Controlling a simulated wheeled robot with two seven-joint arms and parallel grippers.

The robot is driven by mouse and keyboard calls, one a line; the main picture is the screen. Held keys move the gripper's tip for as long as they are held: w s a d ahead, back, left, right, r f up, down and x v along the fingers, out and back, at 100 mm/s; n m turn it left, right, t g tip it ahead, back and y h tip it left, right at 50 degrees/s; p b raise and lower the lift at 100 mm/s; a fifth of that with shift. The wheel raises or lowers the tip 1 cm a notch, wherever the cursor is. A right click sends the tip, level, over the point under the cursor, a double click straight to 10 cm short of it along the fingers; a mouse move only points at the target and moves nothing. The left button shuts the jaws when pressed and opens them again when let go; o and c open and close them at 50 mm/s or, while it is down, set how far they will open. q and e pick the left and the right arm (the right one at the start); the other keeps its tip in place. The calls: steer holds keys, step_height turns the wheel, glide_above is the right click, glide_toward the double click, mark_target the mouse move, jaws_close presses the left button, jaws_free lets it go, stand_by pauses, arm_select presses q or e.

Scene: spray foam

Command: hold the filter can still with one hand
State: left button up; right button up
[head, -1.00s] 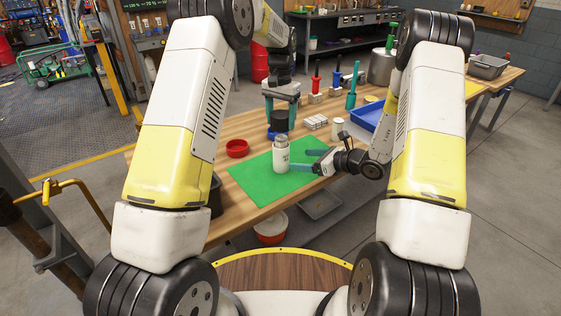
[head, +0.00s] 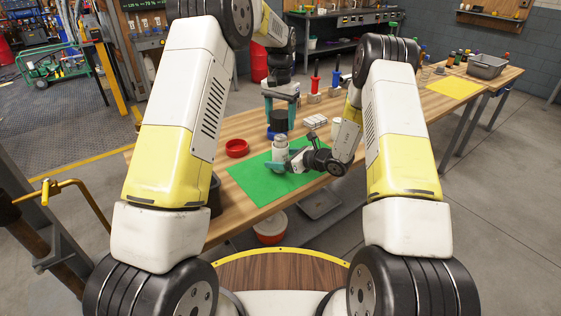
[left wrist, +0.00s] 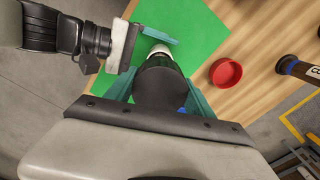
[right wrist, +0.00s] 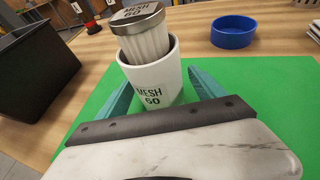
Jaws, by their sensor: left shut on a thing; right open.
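The white filter can (head: 280,155), labelled MESH 60, stands on the green mat (head: 250,185). In the right wrist view the can (right wrist: 152,88) has a metal-lidded, ribbed insert (right wrist: 142,38) sticking out of its top. My right gripper (head: 277,165) is low at the can, its teal fingers open on either side of it. Whether they touch the can is unclear. My left gripper (head: 280,108) is above and behind the can, shut on a black cylinder (left wrist: 160,85). In the left wrist view this cylinder hides part of the white can.
A red dish (head: 237,148) is left of the mat, and a blue dish (right wrist: 234,32) is behind it. A black bin (right wrist: 35,65) stands at the table's edge. The mat's left part is clear.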

mark_target(280, 137)
jaws_close()
arm_select(q)
steer(key=shift+f, duration=2.5)
steer(key=shift+f, duration=0.9)
steer(key=shift+s+f, duration=0.1)
steer(key=shift+f, duration=0.45)
